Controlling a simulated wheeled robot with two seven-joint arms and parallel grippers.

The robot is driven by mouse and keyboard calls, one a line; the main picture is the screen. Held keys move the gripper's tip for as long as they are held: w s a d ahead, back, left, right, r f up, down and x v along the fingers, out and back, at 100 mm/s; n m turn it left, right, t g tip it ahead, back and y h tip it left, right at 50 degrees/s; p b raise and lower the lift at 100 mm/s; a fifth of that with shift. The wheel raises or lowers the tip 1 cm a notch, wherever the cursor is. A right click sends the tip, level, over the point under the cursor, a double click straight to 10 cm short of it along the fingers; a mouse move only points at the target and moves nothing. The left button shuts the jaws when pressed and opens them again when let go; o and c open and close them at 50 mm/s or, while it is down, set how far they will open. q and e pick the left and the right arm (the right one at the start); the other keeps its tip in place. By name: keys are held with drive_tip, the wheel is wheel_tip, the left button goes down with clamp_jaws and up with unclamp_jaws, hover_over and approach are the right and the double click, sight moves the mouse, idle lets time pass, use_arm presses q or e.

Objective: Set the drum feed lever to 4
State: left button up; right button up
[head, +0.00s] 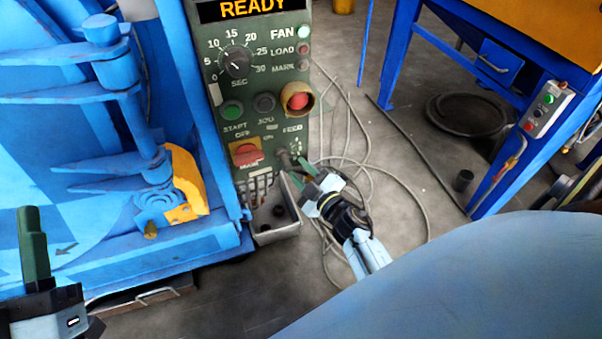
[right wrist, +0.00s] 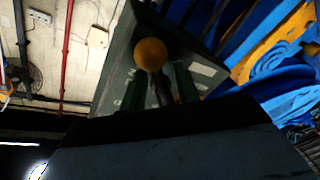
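The drum feed lever (head: 285,159) sticks out of the lower right of the green control panel (head: 262,112), below the FEED label and beside a small dotted scale. Its setting is too small to read. My right gripper (head: 295,172) is just right of the lever, its green fingers apart. In the right wrist view, an orange ball knob (right wrist: 151,54) shows beyond and between the fingertips (right wrist: 160,82); I cannot tell whether they touch it. My left gripper (head: 32,215) points up at the lower left, away from the panel; its finger gap is hidden.
The panel also carries a READY display (head: 245,8), a timer dial (head: 236,62), a red stop button (head: 298,100) and a red rotary switch (head: 246,154). A grey bin (head: 277,232) sits below. The blue machine (head: 110,245) stands left; cables (head: 400,180) lie right.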

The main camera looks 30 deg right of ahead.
drive_tip(key=shift+w, duration=0.1)
drive_tip(key=shift+c, duration=0.4)
clamp_jaws()
